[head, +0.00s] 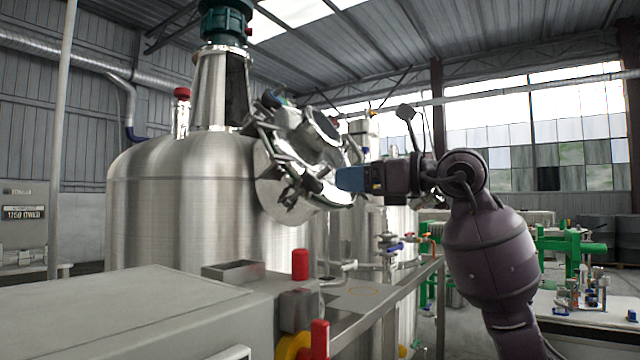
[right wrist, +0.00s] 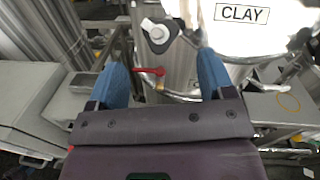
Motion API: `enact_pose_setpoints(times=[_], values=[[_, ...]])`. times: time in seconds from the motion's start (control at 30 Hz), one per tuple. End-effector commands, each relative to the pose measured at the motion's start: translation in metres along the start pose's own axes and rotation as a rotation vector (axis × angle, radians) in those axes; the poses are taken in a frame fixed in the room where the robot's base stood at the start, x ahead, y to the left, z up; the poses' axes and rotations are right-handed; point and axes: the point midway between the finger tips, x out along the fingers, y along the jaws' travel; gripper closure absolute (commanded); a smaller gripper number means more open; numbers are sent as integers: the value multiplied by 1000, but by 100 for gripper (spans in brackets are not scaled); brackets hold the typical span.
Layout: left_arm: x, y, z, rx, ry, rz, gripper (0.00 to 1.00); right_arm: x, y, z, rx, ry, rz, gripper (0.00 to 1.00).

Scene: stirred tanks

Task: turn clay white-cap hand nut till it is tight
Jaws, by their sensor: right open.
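A dark hand nut with a white cap (right wrist: 157,32) shows at the top of the right wrist view, beside a white plate with the CLAY label (right wrist: 243,14). My right gripper (right wrist: 162,66) is open, with its two blue fingers wide apart. The nut lies beyond the fingertips, between their lines, and nothing is held. In the head view my right gripper (head: 346,179) is in front of the tilted round steel lid (head: 300,150) on the large tank. The nut cannot be made out there. My left gripper is not in view.
The steel tank (head: 190,200) fills the left of the head view. A grey cabinet (head: 130,310) and a red-topped fitting (head: 300,265) stand below. A red handle (right wrist: 150,71) shows between the fingers in the wrist view. Green piping (head: 570,245) is at the right.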

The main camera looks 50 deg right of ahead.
Motion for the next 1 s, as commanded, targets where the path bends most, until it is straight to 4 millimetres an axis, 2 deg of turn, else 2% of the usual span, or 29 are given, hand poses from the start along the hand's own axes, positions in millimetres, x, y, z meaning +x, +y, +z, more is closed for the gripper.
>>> enact_pose_setpoints(times=[0.03,0.1,0.3,0.5,0.8,0.83,1.0], values=[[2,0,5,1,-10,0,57,12,0,-4,-1,6,1,25],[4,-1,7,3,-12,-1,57,24,0,-4,-1,6,1,25],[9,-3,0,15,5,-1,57,51,0,-3,0,4,1,25],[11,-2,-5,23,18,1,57,63,0,-1,0,0,0,25],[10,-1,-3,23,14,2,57,64,0,0,0,-2,0,25],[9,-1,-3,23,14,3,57,64,0,0,0,-2,0,27],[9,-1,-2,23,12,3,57,64,0,0,0,-1,1,53]])
